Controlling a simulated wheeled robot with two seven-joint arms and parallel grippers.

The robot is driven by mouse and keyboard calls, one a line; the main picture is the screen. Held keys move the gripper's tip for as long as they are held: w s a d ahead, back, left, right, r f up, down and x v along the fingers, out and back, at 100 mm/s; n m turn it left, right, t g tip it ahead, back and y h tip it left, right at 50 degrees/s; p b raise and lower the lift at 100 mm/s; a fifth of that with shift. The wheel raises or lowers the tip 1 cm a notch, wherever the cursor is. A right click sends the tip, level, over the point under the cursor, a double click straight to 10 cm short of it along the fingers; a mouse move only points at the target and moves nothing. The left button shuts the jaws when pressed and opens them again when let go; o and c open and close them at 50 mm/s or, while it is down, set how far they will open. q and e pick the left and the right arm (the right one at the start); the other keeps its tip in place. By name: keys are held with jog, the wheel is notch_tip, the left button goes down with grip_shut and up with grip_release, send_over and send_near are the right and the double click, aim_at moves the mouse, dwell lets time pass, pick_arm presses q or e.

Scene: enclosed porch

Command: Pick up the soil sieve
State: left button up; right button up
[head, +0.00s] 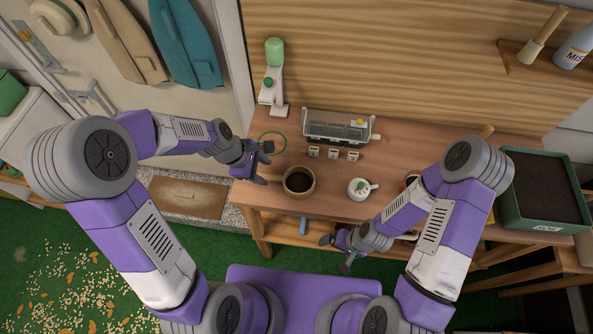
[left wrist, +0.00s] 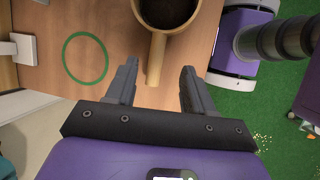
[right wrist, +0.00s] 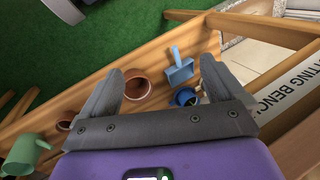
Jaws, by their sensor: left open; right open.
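The soil sieve (head: 299,181) looks like a round wooden-rimmed pan with dark contents, standing at the front edge of the bench. It also shows at the top of the left wrist view (left wrist: 157,45), its handle pointing toward my left gripper (head: 266,164). The left gripper is open, with the handle's end between its fingertips; neither finger visibly touches it. My right gripper (head: 337,250) is open and empty, in front of the bench and below its top, facing the lower shelf. The far side of the sieve is cut off in the left wrist view.
A green ring (head: 271,143) lies left of the sieve on the bench (head: 400,145). A soil crate (head: 543,218) is far right. The shelf holds terracotta pots (right wrist: 136,84) and a blue scoop (right wrist: 180,72).

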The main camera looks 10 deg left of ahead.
aim_at(273, 176)
pick_arm(q)
jog(key=b+x, duration=0.1)
jog(key=x, duration=0.5)
jog(key=shift+w+f, duration=0.2)
jog(key=shift+w, duration=0.05)
jog(key=shift+c, duration=0.3)
grip_shut()
